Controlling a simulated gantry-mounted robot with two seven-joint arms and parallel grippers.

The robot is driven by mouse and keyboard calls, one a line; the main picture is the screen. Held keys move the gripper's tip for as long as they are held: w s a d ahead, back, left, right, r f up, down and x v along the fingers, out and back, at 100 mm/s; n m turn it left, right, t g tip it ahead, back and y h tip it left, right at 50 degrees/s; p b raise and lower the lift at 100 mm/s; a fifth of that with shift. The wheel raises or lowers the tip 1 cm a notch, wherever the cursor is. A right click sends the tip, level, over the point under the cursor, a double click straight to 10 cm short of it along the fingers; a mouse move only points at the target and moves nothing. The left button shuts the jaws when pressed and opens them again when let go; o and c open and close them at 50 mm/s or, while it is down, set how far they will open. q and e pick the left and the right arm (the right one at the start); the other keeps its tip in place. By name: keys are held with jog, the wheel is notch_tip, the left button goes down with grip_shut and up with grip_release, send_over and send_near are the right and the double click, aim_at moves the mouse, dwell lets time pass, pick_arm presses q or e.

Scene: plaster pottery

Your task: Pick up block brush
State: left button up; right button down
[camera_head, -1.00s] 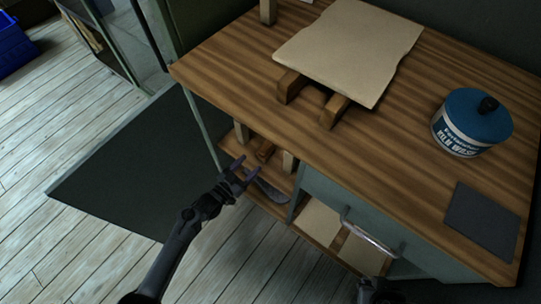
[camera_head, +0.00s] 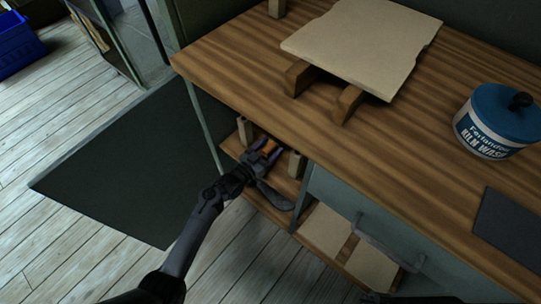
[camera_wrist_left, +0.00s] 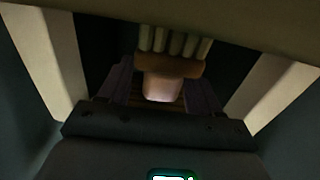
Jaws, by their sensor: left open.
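The block brush (camera_head: 268,147) lies on the wooden shelf inside the open cabinet, mostly hidden by my left gripper. In the left wrist view the brush (camera_wrist_left: 170,66) shows a brown wooden body, a pale handle end towards me and several thick bristle tufts pointing away. My left gripper (camera_head: 265,152) reaches into the cabinet. It is open, with one purple finger on each side of the brush handle; I cannot tell whether they touch it. Dark parts at the bottom edge of the head view may be my right arm; its jaws cannot be made out.
Pale wooden posts (camera_head: 245,131) and (camera_head: 297,164) stand on either side of the brush. A grey metal tool (camera_head: 274,197) lies at the shelf's front. The tabletop (camera_head: 230,78) overhangs the shelf. The dark cabinet door (camera_head: 115,165) hangs open at left. A kiln wash tub (camera_head: 490,125) stands on top.

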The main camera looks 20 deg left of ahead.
pick_arm(q)
jog(key=shift+w+d, duration=0.15)
jog(key=shift+w, duration=0.15)
jog(key=shift+s, duration=0.1)
jog(key=shift+c, duration=0.2)
jog(key=c, duration=1.1)
jog(key=shift+r, duration=0.1)
